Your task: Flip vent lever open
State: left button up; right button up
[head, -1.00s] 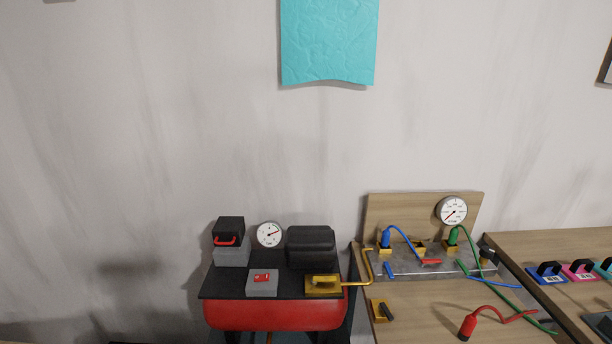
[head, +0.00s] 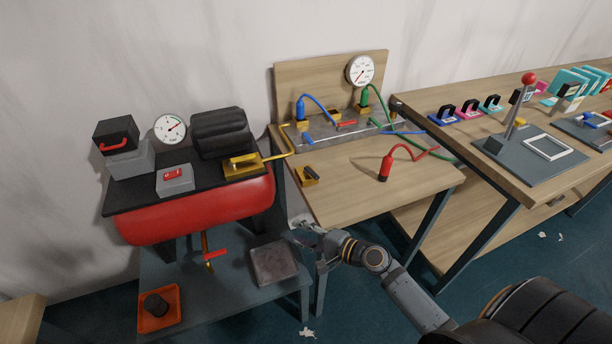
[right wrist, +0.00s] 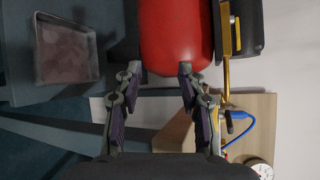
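No part carries a readable vent label. A small yellow block with a dark lever (head: 307,175) lies at the left of the wooden bench. A red-handled valve (head: 215,254) hangs under the red compressor tank (head: 200,210). Short red (head: 346,124) and blue (head: 308,139) levers sit on the grey manifold plate. My right gripper (head: 300,226) is by the bench's front left corner, below the yellow block and apart from it. In the right wrist view my right gripper (right wrist: 157,78) is open and empty, with the red tank (right wrist: 176,35) beyond its fingers. My left gripper is not in view.
A red-tipped hose (head: 385,168) lies on the wooden bench (head: 345,200). A grey tray (head: 274,262) and an orange tray (head: 158,320) sit on the low shelf. A tall red-knobbed lever (head: 520,98) stands on the right-hand bench. The bench's front middle is clear.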

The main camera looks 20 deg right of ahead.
jog(key=w+d+r+m+t, duration=0.1)
jog(key=r+m, duration=0.1)
jog(key=m, duration=0.1)
jog(key=w+d+r+m+t, duration=0.1)
jog(key=r+m, duration=0.1)
jog(key=m, duration=0.1)
jog(key=w+d+r+m+t+b, duration=0.1)
jog(key=w+d+r+m, duration=0.1)
jog(key=shift+r+m+t+h, duration=0.3)
jog(key=shift+m+h, duration=0.1)
jog(key=m+t+h, duration=0.2)
jog(key=m+h, duration=0.2)
jog(key=m, duration=0.6)
send_near(306, 167)
jog(key=shift+s+d+r+b, duration=0.1)
jog(key=shift+s+d+b, duration=0.05)
jog(key=shift+d+b, duration=0.15)
jog(key=shift+r, duration=0.15)
jog(key=w+p, duration=0.2)
jog(key=p, duration=0.1)
jog(key=w+p, duration=0.1)
jog(key=p, duration=0.1)
jog(key=shift+w+a+r, duration=0.2)
jog(key=shift+a+r, duration=0.1)
jog(key=w, duration=0.2)
jog(key=w+a, duration=0.1)
jog(key=w, duration=0.1)
jog(key=w+f+p, duration=0.1)
jog(key=w, duration=0.2)
jog(key=shift+a, duration=0.25)
